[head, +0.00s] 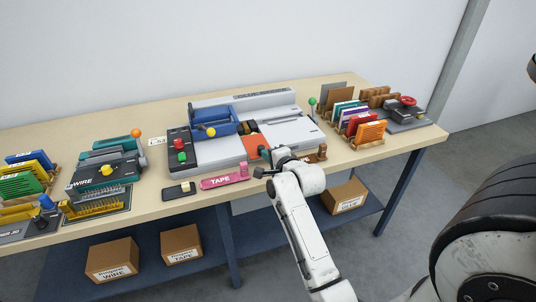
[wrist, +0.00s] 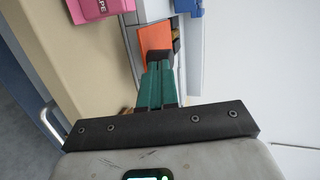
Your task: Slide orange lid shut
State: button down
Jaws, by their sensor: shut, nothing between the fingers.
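The orange lid (head: 252,142) lies on the front middle of a large grey and white machine (head: 210,152). It also shows in the wrist view (wrist: 154,37), just beyond my fingertips, with a small dark gap and a bit of yellow along its right side. My gripper (wrist: 159,68) is shut and empty, its green fingers together and pointing at the lid's near edge. I cannot tell whether they touch it. In the head view my gripper (head: 267,154) is at the machine's front edge, and my wrist hides part of that area.
A black control box (head: 181,150) with red and green buttons is to the left. Card racks (head: 366,132) stand right of the machine.

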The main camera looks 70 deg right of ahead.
aim_at(257, 140)
jog(key=shift+w, duration=0.1)
jog(key=w+d+b, duration=0.1)
jog(key=w+d, duration=0.1)
jog(key=d, duration=0.1)
jog(key=w+d+b, duration=0.1)
jog(key=w+d, duration=0.4)
jog(key=d, duration=0.1)
jog(key=shift+w+f+b, duration=0.1)
jog(key=shift+w+b, duration=0.15)
jog(key=shift+b, duration=0.15)
jog(key=shift+w+d, duration=0.15)
jog(key=shift+w, duration=0.05)
jog(key=shift+w+r, duration=0.1)
jog(key=shift+r, duration=0.1)
